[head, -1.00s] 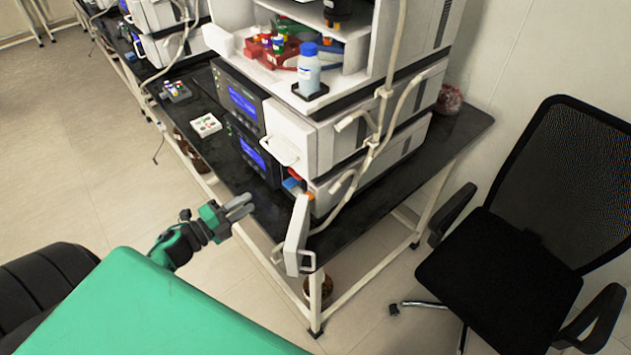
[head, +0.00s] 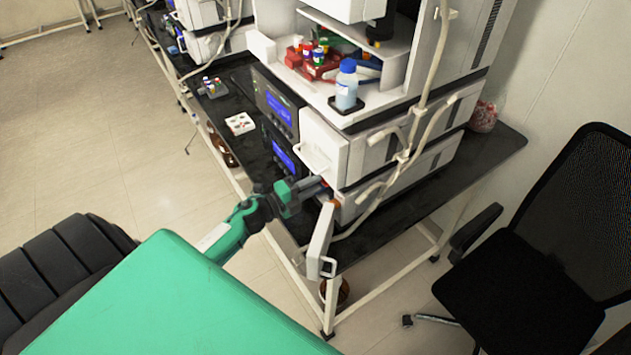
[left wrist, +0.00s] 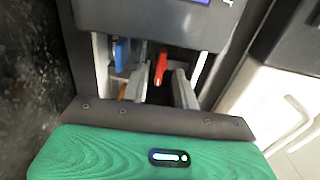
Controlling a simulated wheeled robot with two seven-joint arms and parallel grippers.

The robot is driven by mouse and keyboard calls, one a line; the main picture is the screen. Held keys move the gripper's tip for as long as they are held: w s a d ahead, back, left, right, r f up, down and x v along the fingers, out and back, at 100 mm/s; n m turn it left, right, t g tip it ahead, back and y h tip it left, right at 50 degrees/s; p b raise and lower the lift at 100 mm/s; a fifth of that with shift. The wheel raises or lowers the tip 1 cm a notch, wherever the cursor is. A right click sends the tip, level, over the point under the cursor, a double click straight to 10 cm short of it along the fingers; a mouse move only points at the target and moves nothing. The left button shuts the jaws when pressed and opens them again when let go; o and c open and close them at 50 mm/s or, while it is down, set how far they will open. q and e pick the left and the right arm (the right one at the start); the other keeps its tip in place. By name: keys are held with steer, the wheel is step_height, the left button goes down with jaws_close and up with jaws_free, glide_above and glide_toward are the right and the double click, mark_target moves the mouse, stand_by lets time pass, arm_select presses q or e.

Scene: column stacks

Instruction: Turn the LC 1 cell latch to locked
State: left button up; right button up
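The lower white instrument module of the stack has its door (head: 321,238) swung open. In the left wrist view, a red lever (left wrist: 161,66), which looks like the cell latch, stands inside the open bay, with a blue part (left wrist: 121,52) to its left. My left gripper (head: 322,187) reaches into the bay opening in the head view. In the left wrist view its two fingers (left wrist: 160,86) are apart, with the red lever between and just beyond their tips. I cannot tell whether they touch it. In the head view the gripper largely hides the bay. My right gripper is not in view.
A closed white module front with a handle (head: 322,145) sits directly above the bay. Pale tubing (head: 403,165) hangs along the stack's side. A blue-capped bottle (head: 346,88) stands on the shelf above. A black chair (head: 540,240) is at the right.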

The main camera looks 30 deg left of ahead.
arm_select(q)
steer(key=shift+w+d, duration=0.25)
steer(key=shift+w, duration=0.35)
jaws_close()
